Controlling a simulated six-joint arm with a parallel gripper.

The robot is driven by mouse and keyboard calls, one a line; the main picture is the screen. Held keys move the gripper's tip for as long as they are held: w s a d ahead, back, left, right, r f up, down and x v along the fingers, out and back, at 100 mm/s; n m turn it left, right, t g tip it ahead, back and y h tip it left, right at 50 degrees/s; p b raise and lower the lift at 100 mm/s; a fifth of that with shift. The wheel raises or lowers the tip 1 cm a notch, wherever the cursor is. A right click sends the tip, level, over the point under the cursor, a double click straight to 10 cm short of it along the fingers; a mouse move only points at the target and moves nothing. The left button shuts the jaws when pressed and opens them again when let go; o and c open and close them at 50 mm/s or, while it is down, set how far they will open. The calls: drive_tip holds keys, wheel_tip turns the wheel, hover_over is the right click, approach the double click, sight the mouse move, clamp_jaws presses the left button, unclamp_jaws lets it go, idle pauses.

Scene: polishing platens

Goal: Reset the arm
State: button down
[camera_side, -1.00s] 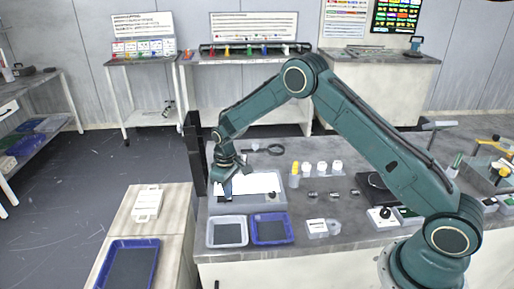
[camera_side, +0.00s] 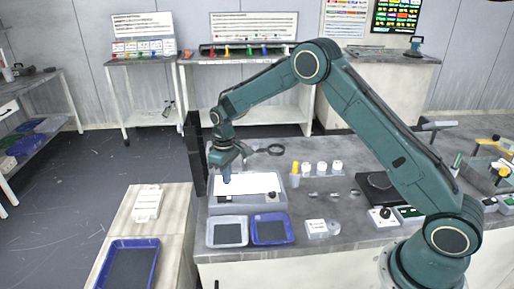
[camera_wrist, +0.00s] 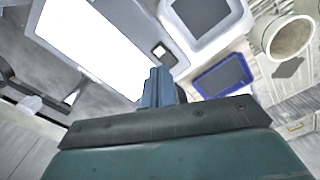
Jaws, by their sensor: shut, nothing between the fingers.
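My arm is teal and arches over the bench from its base at the right. My gripper (camera_side: 226,176) hangs above the left part of a grey device with a bright white top (camera_side: 262,184). In the wrist view my gripper (camera_wrist: 158,76) shows as blue-grey fingers close together, with nothing between them. The white top (camera_wrist: 88,35) fills the upper left of that view, and the fingers appear apart from it.
A white-grey tray (camera_side: 212,232) and a blue tray (camera_side: 289,229) sit in front of the device. A magnifier (camera_side: 272,150) lies behind it. Several small bottles (camera_side: 308,168) stand to the right. A side cabinet with another blue tray (camera_side: 157,262) is at the left.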

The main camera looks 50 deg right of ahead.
drive_tip(key=shift+r, duration=0.35)
drive_tip(key=s+r+m+t, duration=0.1)
drive_tip(key=s+r, duration=0.7)
drive_tip(key=r, duration=0.3)
drive_tip(key=s+r+t, duration=0.2)
drive_tip(key=s+r, duration=0.6)
drive_tip(key=r, duration=0.3)
drive_tip(key=s+r+m+t, duration=0.2)
drive_tip(key=s, duration=1.9)
drive_tip(key=shift+s+t, duration=0.25)
drive_tip(key=shift+t, duration=0.05)
drive_tip(key=shift+d+r, duration=0.1)
